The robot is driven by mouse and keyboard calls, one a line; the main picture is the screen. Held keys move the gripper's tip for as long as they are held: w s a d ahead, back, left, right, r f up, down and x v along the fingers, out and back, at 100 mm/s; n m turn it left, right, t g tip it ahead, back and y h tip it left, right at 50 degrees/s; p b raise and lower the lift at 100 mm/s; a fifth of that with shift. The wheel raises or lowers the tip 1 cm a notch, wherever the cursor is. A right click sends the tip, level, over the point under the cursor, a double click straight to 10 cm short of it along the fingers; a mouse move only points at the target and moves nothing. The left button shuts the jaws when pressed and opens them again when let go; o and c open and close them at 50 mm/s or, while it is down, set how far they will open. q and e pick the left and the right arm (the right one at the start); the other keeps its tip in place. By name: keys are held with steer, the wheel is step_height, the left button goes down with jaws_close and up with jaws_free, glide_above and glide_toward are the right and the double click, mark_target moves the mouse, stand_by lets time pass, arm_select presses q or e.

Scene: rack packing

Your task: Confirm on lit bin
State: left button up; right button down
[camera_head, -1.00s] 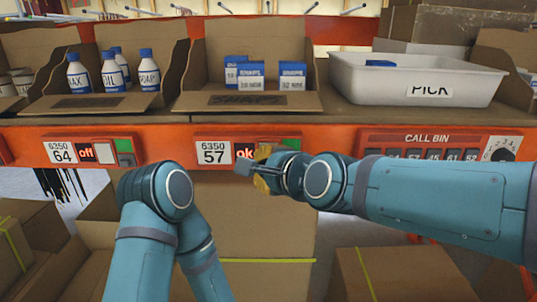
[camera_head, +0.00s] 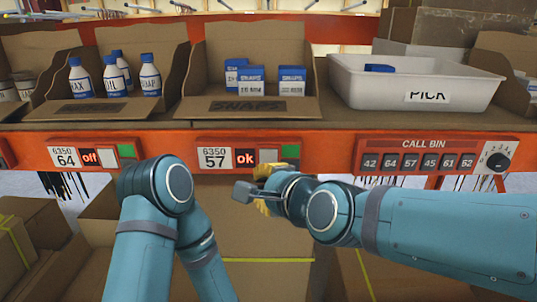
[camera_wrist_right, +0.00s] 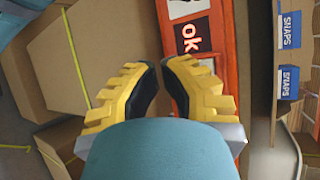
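Bin unit 57 (camera_head: 226,158) on the orange rail has a lit red "ok" display, which also shows in the right wrist view (camera_wrist_right: 191,37). My right gripper (camera_head: 262,200) is just below this unit, apart from the green button. In the right wrist view its yellow fingers (camera_wrist_right: 160,68) have their tips close together with nothing held between them. Bin unit 64 (camera_head: 93,156) shows "off". My left arm is folded; its gripper is out of view.
Above unit 57 is the SNAPS cardboard bin (camera_head: 248,106) with blue boxes. A bin of white bottles (camera_head: 118,76) is to its left. A white PICK tray (camera_head: 420,95) and the CALL BIN panel (camera_head: 433,157) with a knob are at the right. Cardboard boxes stand below.

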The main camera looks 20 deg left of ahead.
steer(key=shift+s+d+p, duration=0.2)
steer(key=shift+s+p, duration=0.15)
steer(key=shift+s, duration=0.35)
steer(key=shift+s+d+p, duration=0.2)
steer(key=shift+s+p, duration=0.1)
steer(key=shift+s, duration=0.35)
